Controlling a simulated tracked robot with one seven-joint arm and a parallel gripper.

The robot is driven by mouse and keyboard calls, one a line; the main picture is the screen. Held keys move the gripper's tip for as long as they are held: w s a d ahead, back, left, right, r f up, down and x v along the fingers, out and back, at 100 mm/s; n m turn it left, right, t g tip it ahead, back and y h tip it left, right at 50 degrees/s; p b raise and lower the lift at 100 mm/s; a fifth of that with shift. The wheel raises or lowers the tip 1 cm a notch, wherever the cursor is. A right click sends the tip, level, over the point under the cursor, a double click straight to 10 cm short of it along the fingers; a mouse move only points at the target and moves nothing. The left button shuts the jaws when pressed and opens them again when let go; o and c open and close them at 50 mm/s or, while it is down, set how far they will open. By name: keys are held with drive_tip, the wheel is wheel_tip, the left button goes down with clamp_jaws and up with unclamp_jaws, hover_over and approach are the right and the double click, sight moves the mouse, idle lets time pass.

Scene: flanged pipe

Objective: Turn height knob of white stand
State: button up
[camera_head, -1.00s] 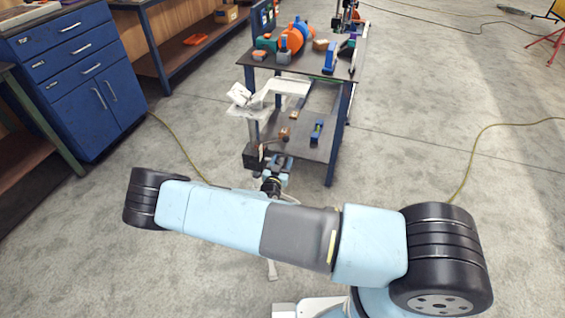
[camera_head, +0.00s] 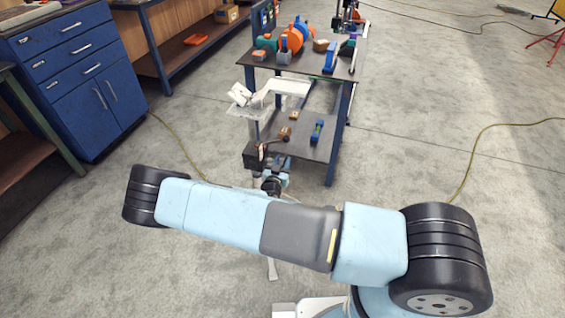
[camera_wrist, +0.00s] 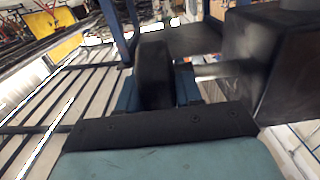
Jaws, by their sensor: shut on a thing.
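The white stand (camera_head: 289,87) stands in front of the dark table. Its white top shows in the head view, and a white foot (camera_head: 271,268) shows below my arm, which hides much of its lower part. A black box (camera_head: 253,156) sits on the stand, also large at the right of the wrist view (camera_wrist: 280,65). A short light shaft joins this box to the black height knob (camera_wrist: 153,70). My gripper (camera_wrist: 157,88) is shut on the knob, with its blue fingers on either side. In the head view my gripper (camera_head: 275,163) is small, beside the box.
The dark table (camera_head: 300,148) behind the stand carries an orange flanged part (camera_head: 292,40) and several small parts. A blue cabinet (camera_head: 75,70) stands at the left. A yellow cable (camera_head: 470,165) lies on the floor.

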drive_tip(key=shift+g, duration=0.4)
drive_tip(key=g+y, duration=0.1)
drive_tip(key=g, duration=0.2)
drive_tip(key=shift+w+r, duration=0.1)
drive_tip(key=shift+w, duration=0.05)
drive_tip(key=shift+w+g+y, duration=0.1)
drive_tip(key=shift+g+y, duration=0.6)
drive_tip(key=shift+g, duration=0.9)
drive_tip(key=o, duration=1)
drive_tip(key=shift+f, duration=0.2)
drive_tip(key=shift+c, duration=0.2)
drive_tip(key=shift+r, duration=0.1)
drive_tip(key=v, duration=1.3)
drive_tip(key=shift+r, duration=0.25)
